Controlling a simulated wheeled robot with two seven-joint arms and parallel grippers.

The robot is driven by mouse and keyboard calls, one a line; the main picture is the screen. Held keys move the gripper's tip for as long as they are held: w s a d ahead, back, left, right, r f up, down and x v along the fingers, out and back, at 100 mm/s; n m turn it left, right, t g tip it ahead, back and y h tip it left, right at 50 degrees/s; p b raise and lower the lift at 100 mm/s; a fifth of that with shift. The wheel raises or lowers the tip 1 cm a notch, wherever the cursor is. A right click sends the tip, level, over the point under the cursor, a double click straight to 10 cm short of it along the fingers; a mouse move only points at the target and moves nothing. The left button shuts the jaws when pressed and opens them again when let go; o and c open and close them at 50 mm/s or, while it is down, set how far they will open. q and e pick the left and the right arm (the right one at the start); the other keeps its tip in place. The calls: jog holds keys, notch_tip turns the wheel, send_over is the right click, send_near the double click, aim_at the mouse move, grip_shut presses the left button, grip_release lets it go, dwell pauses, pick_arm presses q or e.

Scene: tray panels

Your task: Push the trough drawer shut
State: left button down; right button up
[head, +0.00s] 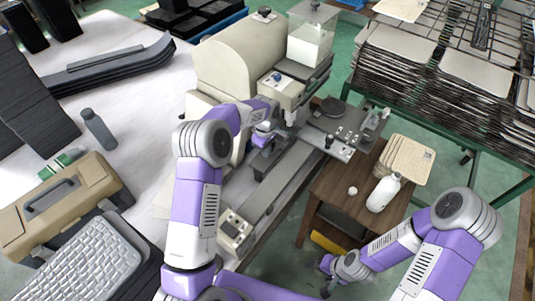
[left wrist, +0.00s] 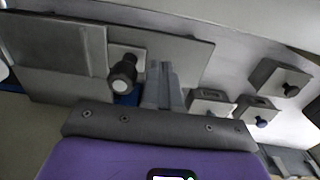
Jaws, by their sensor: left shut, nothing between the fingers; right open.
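A long grey trough (head: 270,185) runs along the front of the cream machine in the head view. I cannot tell which part of it is the drawer or how far it stands out. My left gripper (head: 264,143) is over the trough's far part, close to the machine's front. In the left wrist view its fingers (left wrist: 163,85) are shut and empty, pointing at a grey panel (left wrist: 60,55) with a black knob (left wrist: 122,73) left of the fingers. Whether they touch the panel is unclear. My right gripper (head: 326,268) is open and empty, low beside the wooden stand.
The cream machine (head: 240,60) stands behind the trough. A wooden stand (head: 345,185) at right holds a white bottle (head: 384,192). A control box (head: 235,231) sits at the trough's near end. Racks of panels (head: 440,80) fill the right.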

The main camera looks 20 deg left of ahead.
pick_arm(q)
jog(key=shift+s+a, duration=0.1)
jog(key=shift+s, duration=0.15)
notch_tip(320, 180, up, 7)
jog(key=p, duration=0.4)
jog(key=shift+r+p, duration=0.1)
jog(key=shift+p, duration=0.25)
